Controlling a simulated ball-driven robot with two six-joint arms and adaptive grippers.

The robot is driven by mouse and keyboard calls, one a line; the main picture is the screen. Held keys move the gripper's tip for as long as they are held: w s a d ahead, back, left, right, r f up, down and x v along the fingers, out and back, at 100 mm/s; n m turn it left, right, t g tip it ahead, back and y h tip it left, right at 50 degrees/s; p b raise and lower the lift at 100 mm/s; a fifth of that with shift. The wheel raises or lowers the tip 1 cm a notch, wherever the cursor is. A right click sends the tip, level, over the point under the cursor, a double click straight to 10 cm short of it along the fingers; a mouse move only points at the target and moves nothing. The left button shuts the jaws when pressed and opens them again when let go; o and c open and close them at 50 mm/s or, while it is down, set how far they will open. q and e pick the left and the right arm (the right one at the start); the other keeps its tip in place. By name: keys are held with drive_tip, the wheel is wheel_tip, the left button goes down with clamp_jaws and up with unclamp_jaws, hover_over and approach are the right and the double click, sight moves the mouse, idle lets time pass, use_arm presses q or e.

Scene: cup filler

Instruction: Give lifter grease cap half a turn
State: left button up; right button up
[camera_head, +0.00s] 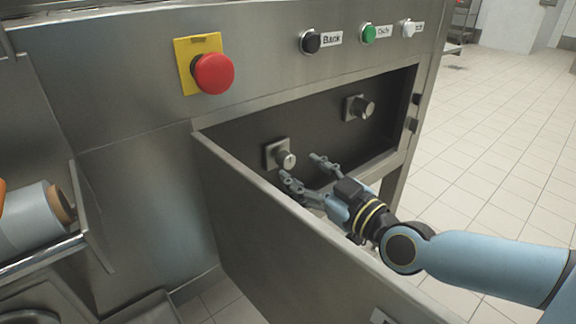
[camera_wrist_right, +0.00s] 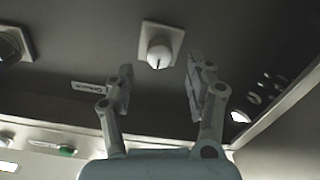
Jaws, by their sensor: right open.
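Two round caps on square plates are on the dark back wall of the open compartment. The nearer, left cap (camera_head: 283,157) is light-faced and shows in the right wrist view (camera_wrist_right: 159,53), with a dark mark on its face. The farther cap (camera_head: 361,108) is dark and is cut by the left edge of the right wrist view (camera_wrist_right: 8,46). I cannot read which is the lifter grease cap. My right gripper (camera_head: 304,168) is open and empty, its fingers pointing at the nearer cap; in the right wrist view, that cap appears between and beyond the fingertips. My left gripper is not in view.
A hinged metal door (camera_head: 290,245) stands open in front of the compartment, below my right arm. A red emergency button (camera_head: 213,73) and black, green and white buttons are above. A grey cylinder (camera_head: 28,218) lies at left. Tiled floor (camera_head: 490,150) is clear at right.

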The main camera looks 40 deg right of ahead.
sight(290, 162)
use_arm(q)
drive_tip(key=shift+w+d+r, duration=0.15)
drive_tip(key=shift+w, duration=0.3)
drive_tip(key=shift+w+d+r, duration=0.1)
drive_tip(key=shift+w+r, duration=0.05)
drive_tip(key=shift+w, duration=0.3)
use_arm(e)
drive_tip(key=shift+w+d, duration=0.15)
drive_tip(key=shift+w, duration=0.95)
drive_tip(key=shift+w+d, duration=0.15)
drive_tip(key=shift+w, duration=0.95)
clamp_jaws()
